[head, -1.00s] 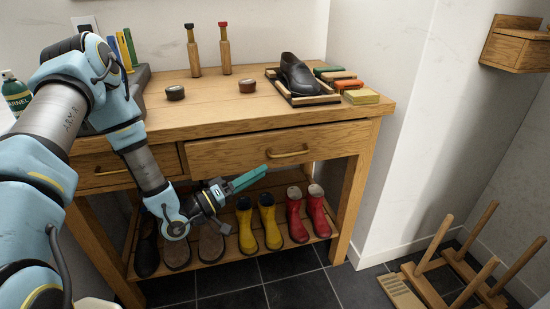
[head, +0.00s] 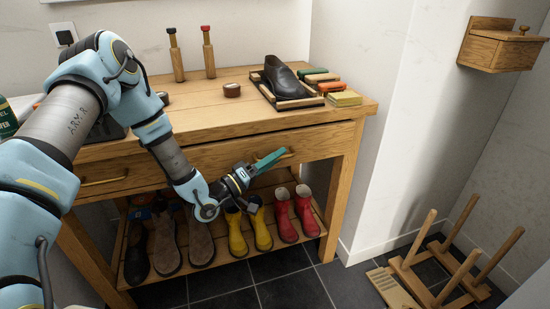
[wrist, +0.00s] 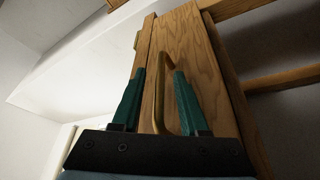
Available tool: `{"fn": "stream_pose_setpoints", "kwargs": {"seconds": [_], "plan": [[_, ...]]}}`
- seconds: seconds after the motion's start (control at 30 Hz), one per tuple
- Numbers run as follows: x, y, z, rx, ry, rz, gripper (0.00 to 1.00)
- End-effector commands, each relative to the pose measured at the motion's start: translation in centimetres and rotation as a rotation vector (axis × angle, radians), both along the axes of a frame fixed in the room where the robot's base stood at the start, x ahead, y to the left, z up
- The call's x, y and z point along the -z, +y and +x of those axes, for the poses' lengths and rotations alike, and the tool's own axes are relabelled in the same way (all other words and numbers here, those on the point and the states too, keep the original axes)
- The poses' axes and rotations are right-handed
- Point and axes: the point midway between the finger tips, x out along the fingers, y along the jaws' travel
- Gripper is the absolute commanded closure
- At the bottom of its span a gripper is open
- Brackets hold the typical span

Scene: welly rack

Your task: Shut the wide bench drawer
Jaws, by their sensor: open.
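The wide bench drawer (head: 225,155) is the right-hand one under the bench top. Its wooden front seems to stand slightly proud of the bench frame, though the exact gap is hard to tell. Its brass handle (head: 290,154) is partly behind my gripper (head: 281,152). In the wrist view the drawer front (wrist: 195,60) fills the middle, and the brass handle (wrist: 158,100) lies between the two teal fingers of my gripper (wrist: 159,72). The fingers are apart, one on each side of the handle, and I cannot tell whether they touch it.
Yellow boots (head: 238,236) and red boots (head: 283,218) stand on the shelf below. A pegged wooden rack (head: 432,275) is on the floor at right.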

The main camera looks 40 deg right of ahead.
Motion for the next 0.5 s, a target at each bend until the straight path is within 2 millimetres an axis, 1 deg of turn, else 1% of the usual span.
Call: {"fn": "stream_pose_setpoints", "kwargs": {"seconds": [0.13, 0.17, 0.5], "plan": [[0.03, 0.01, 0.0, 0.0, 0.0, 0.0, 0.56], [0.03, 0.02, 0.0, 0.0, 0.0, 0.0, 0.59], [0.02, 0.06, 0.01, 0.0, 0.0, 0.0, 0.97]]}}
